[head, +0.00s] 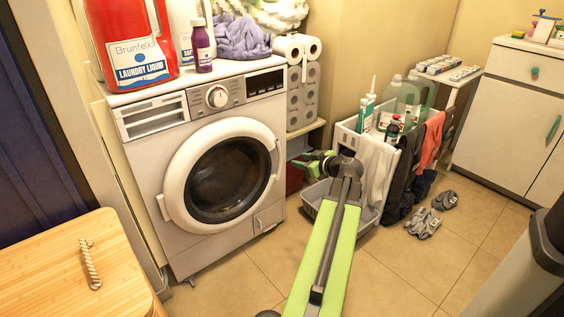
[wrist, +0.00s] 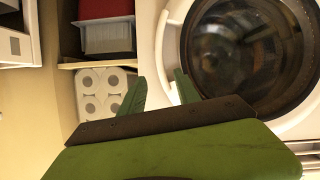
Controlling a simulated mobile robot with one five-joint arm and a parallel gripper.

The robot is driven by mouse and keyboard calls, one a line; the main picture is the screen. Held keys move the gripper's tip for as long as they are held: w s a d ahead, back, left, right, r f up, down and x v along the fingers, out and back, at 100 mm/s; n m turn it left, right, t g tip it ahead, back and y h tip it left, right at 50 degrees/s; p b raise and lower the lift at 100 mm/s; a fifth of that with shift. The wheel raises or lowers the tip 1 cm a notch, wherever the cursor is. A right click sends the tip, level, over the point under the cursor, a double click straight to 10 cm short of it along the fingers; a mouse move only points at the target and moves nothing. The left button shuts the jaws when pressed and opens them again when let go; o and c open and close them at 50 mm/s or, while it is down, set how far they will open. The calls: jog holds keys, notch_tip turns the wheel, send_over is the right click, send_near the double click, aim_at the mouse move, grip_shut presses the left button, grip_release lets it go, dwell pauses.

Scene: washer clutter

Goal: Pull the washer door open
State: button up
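The white washer (head: 245,108) stands against the wall in the head view. Its round door, with a white ring (head: 180,165) and dark glass (head: 228,180), looks shut. A white bracket-like piece (head: 162,207) sits at the ring's lower left; another (head: 277,160) shows at its right edge. My gripper (head: 302,166) is just right of the door, apart from the ring as far as I can tell. In the wrist view, turned upside down, my gripper (wrist: 159,82) has its fingers spread with nothing between them. One finger overlaps the door ring's edge (wrist: 172,40) in the picture; contact is unclear.
A shelf (head: 306,128) with paper rolls (head: 302,97) stands right of the washer, with a red bin (head: 295,178) below. A laundry rack (head: 345,130) is behind my arm. A wooden stool (head: 60,270) stands front left. The floor before the washer is clear.

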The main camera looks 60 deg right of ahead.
aim_at(281, 157)
jog(key=b+x, duration=0.4)
jog(key=x, duration=0.9)
grip_shut()
dwell(0.9)
